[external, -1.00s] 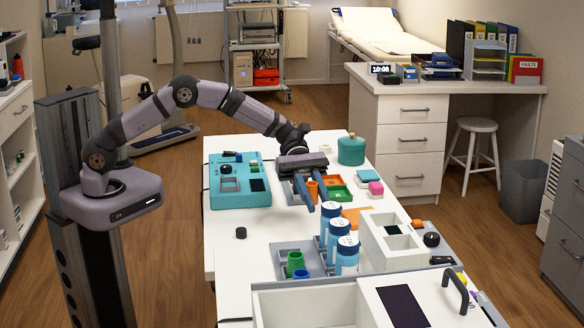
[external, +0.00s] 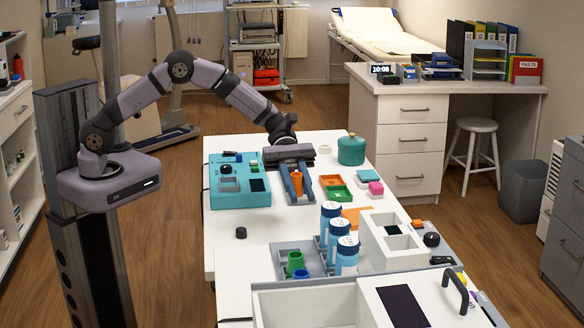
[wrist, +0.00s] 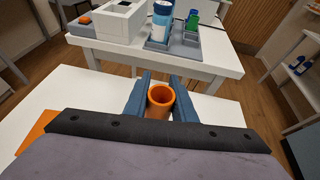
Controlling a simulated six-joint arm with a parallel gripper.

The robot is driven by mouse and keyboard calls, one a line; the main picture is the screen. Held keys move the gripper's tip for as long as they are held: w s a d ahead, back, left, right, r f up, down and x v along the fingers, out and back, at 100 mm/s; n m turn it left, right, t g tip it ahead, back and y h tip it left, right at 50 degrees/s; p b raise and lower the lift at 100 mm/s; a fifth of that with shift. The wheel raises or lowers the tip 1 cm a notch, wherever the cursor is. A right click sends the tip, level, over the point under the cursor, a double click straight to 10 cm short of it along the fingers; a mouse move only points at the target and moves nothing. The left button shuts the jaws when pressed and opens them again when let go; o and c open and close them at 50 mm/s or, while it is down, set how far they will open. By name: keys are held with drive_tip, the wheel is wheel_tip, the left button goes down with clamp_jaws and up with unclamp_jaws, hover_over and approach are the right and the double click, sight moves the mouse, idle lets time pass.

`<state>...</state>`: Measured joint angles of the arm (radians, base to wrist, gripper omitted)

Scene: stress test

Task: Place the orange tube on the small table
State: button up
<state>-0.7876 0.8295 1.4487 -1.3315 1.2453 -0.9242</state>
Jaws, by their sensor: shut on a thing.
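My gripper (external: 302,198) is shut on the orange tube (external: 297,182), with a blue-grey finger on either side of it. It holds the tube over the far part of the white worktop. In the wrist view, the upright, open-topped tube (wrist: 161,101) sits between the fingers (wrist: 160,80). A white table (wrist: 219,69) stands ahead there, bearing a white box, a blue-and-white bottle and a green tube. I cannot tell for sure which surface is the small table.
A teal device (external: 240,196) is left of my gripper; a green tray (external: 338,194) and teal pot (external: 351,150) are right. Blue-and-white bottles (external: 347,257) and a green tube (external: 295,263) stand in a grey rack nearer the camera. Worktop around the black knob (external: 241,232) is mostly clear.

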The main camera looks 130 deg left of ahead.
drive_tip(key=s+d+r+m+g+h+p, duration=0.1)
drive_tip(key=s+d+r+p, duration=0.4)
drive_tip(key=s+d+p, duration=0.3)
drive_tip(key=s+d+r+m+g+h+p, duration=0.1)
drive_tip(key=s+d+r+p, duration=0.5)
drive_tip(key=s+d+p, duration=0.3)
drive_tip(key=d+p, duration=0.3)
drive_tip(key=p, duration=0.2)
drive_tip(key=shift+s+d+m+p, duration=0.25)
drive_tip(key=shift+d+m+p, duration=0.05)
drive_tip(key=shift+d, duration=0.05)
drive_tip(key=shift+f, duration=0.1)
drive_tip(key=w+a+f+n+t+y+b, duration=0.1)
drive_tip(key=w+a+f+b, duration=0.4)
drive_tip(key=w+a+b, duration=0.4)
drive_tip(key=w+a+f+n+t+y+b, duration=0.1)
drive_tip(key=w+a+f+n+b, duration=0.1)
drive_tip(key=w+a+f+b, duration=0.4)
drive_tip(key=shift+w+a+t+y+b, duration=0.35)
drive_tip(key=shift+w+a+b, duration=1.95)
drive_tip(key=shift+a+b, duration=3.85)
drive_tip(key=d+b, duration=0.2)
drive_tip(key=shift+d+b, duration=0.35)
